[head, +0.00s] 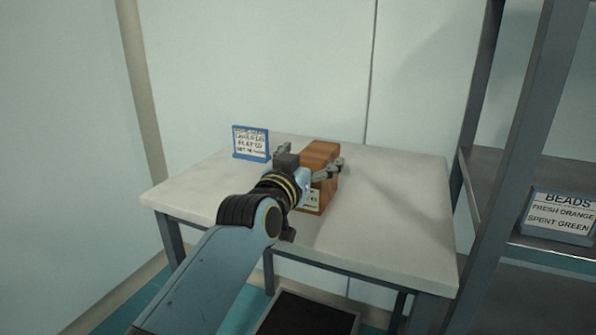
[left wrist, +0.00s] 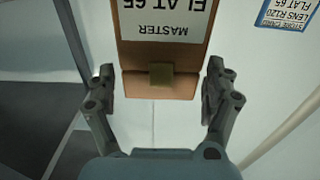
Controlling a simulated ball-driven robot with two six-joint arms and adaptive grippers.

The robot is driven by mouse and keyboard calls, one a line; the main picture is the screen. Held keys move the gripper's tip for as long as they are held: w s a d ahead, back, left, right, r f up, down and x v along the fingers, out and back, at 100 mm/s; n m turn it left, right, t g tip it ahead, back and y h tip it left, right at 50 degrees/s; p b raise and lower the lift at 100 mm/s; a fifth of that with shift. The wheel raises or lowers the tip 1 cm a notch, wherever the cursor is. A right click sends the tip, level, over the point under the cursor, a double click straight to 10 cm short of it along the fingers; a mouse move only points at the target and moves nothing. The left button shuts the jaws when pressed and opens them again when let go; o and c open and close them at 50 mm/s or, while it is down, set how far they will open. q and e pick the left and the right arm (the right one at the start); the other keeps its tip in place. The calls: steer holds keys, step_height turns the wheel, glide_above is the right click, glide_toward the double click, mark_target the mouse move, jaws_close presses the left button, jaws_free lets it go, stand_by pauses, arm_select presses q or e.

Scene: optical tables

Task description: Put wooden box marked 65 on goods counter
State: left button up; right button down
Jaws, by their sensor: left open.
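The wooden box (head: 320,153) is a brown block standing on a white-topped table, behind and partly hidden by my left gripper (head: 310,161). In the left wrist view the box (left wrist: 131,83) carries a white label reading upside down "MASTER FLAT 65", with a small olive patch below it. My left gripper (left wrist: 158,82) is open, one finger on each side of the box's lower end, with a visible gap at both sides. My right gripper is not in view. I cannot tell which surface is the goods counter.
The white table (head: 400,220) has free room to the right of the box. A blue-framed card (head: 250,144) stands at its back left. A grey shelf rack (head: 500,170) rises at the right with a "BEADS" sign (head: 560,215). A wall is close behind.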

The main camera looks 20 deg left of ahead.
arm_select(q)
steer(key=s, duration=0.9)
steer(key=shift+s+a, duration=0.2)
steer(key=s+a+f+m+g, duration=0.2)
steer(key=s+f+g, duration=0.7)
steer(key=s, duration=0.4)
steer(key=s+a+f+n+g+y, duration=0.1)
steer(key=s+a+f+g, duration=0.15)
steer(key=s, duration=0.65)
steer(key=s+a+f+g, duration=0.2)
steer(key=s+a+g, duration=0.1)
steer(key=s, duration=0.5)
step_height(320, 180, down, 24)
steer(key=s+a+g, duration=0.2)
steer(key=s+a+f+n, duration=0.1)
steer(key=s+f, duration=0.8)
steer(key=f, duration=0.3)
steer(key=shift+s+a+f+y, duration=0.2)
steer(key=shift+s+f+y, duration=0.05)
steer(key=shift+f+y, duration=0.1)
steer(key=shift+g, duration=0.35)
steer(key=s+f, duration=0.1)
steer(key=s, duration=0.2)
steer(key=s+f, duration=0.2)
steer(key=s, duration=0.1)
steer(key=s+f, duration=0.2)
steer(key=s, duration=0.1)
steer(key=shift+s, duration=0.4)
steer(key=shift+c, duration=0.3)
